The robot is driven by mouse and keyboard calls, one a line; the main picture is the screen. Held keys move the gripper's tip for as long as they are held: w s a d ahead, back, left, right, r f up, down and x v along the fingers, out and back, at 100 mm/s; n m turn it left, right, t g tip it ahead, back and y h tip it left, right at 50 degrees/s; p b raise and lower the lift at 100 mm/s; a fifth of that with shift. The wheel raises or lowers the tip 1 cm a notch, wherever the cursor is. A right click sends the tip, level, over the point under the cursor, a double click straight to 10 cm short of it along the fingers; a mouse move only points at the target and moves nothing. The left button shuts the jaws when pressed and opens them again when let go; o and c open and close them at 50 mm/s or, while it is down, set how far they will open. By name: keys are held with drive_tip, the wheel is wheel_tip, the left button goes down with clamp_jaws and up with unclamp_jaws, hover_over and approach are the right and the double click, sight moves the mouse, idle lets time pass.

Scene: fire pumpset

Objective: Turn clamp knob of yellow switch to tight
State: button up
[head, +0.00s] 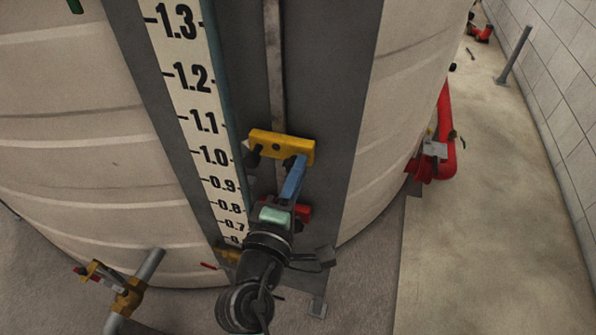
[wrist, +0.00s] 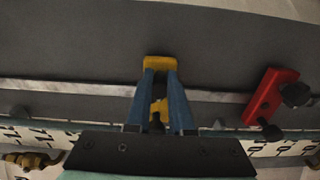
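The yellow switch (head: 281,146) is a short bar with dark knobs, mounted across a vertical rod on the grey strip of the tank. Its left knob (head: 252,158) shows in the head view; its right side is partly hidden by my gripper (head: 297,168). In the wrist view, the blue fingers of my gripper (wrist: 161,77) are at the yellow switch (wrist: 160,62), one on each side of a narrow gap. Yellow and dark parts show in that gap. I cannot tell whether the fingers touch the knob or grip it.
A red switch (head: 303,213) with dark knobs sits lower on the same rod, close to my gripper; it also shows in the wrist view (wrist: 270,97). A numbered scale (head: 199,120) runs along the left. A yellow-handled valve pipe (head: 128,296) stands lower left.

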drive_tip(key=o, duration=0.3)
drive_tip(key=b+v, duration=0.3)
drive_tip(key=v, duration=1)
drive_tip(key=shift+r, duration=0.15)
